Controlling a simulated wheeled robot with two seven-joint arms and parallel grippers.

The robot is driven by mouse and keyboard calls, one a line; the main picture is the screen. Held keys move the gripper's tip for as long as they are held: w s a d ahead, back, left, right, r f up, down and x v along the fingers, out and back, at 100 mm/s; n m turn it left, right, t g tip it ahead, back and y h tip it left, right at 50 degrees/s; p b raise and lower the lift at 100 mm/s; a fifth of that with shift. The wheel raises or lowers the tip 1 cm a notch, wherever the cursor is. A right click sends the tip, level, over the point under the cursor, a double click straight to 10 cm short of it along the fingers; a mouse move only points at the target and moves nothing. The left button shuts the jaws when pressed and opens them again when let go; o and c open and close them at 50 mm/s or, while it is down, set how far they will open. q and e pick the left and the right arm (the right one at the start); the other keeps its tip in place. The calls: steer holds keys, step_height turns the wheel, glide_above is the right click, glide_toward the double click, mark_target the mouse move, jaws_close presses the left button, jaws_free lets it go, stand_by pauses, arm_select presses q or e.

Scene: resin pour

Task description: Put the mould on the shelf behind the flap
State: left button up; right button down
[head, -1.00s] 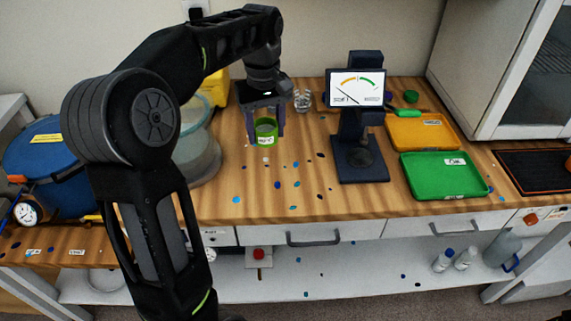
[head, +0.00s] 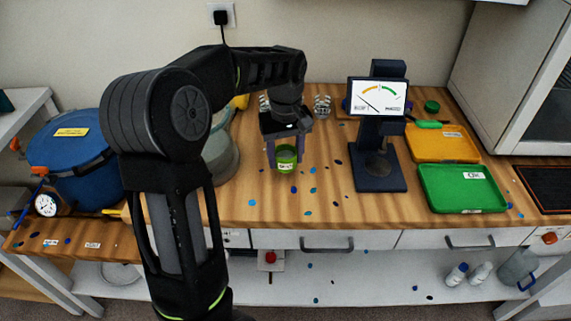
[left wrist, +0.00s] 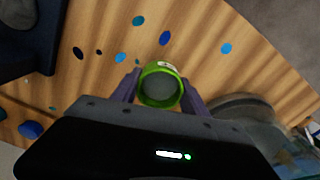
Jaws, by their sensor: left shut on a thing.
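A small bright green cup with a pale label (head: 287,164), which appears to be the mould, is held upright between the fingers of my left gripper (head: 286,152). In the left wrist view the cup (left wrist: 160,70) sits between the two purple fingers of the gripper (left wrist: 160,92), which touch its sides; its inside looks grey. I cannot tell how far it is above the wooden worktop. A cabinet with a dark glazed door (head: 548,105) stands at the far right; whether this is the flap is unclear, and no shelf behind it shows. My right gripper is out of view.
A dark stand with a dial display (head: 378,97) is right of the cup. An orange tray (head: 440,146) and green tray (head: 463,190) lie further right. A clear container (head: 220,158) and blue drum (head: 70,160) are left. The worktop's front middle (head: 330,205) holds only coloured spots.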

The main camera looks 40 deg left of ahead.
mark_target(285, 166)
arm_select(q)
steer(key=shift+f, duration=1.6)
steer(key=shift+f, duration=0.15)
steer(key=o, duration=1.4)
step_height(285, 166, up, 12)
steer(key=shift+r, duration=0.2)
steer(key=shift+o, duration=0.4)
